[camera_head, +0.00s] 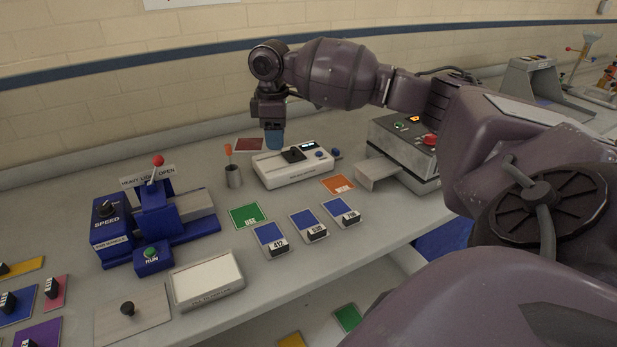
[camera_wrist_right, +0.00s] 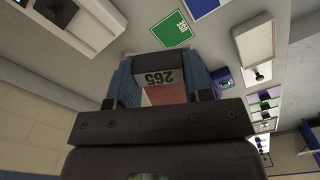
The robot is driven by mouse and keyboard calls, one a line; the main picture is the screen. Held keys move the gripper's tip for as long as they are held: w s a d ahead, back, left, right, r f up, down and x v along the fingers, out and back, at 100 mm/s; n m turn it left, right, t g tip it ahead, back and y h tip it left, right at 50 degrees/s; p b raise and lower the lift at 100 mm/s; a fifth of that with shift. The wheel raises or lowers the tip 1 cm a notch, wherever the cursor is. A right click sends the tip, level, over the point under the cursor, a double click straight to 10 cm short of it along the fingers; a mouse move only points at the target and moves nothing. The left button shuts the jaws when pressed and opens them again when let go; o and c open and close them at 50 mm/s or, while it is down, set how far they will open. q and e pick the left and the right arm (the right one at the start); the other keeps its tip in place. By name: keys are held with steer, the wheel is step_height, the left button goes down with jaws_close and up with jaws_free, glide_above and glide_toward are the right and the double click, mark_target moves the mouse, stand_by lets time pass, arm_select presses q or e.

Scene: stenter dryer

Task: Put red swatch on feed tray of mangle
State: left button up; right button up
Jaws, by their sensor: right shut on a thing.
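The red swatch (camera_head: 249,145) is a dark red card at the back of the bench, near the wall. My right gripper (camera_head: 275,138) points down beside its right edge. I cannot tell whether the card still touches the bench. The blue machine (camera_head: 155,212) at left, with a speed knob, a red-topped lever and a grey plate (camera_head: 196,203), looks like the mangle. My left gripper is not in view.
Green (camera_head: 248,216), blue and orange swatches lie nearer. A white tray-like box (camera_head: 208,280) stands near the front edge.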

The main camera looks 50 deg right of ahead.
steer(key=shift+f+n, duration=0.25)
steer(key=shift+n, duration=0.05)
steer(key=b, duration=0.1)
glide_above(281, 210)
step_height(281, 210, down, 13)
steer(key=shift+r, duration=0.1)
steer(key=shift+f+b, duration=0.35)
steer(key=shift+f, duration=3.05)
steer(key=o, duration=0.9)
steer(key=shift+f, duration=0.1)
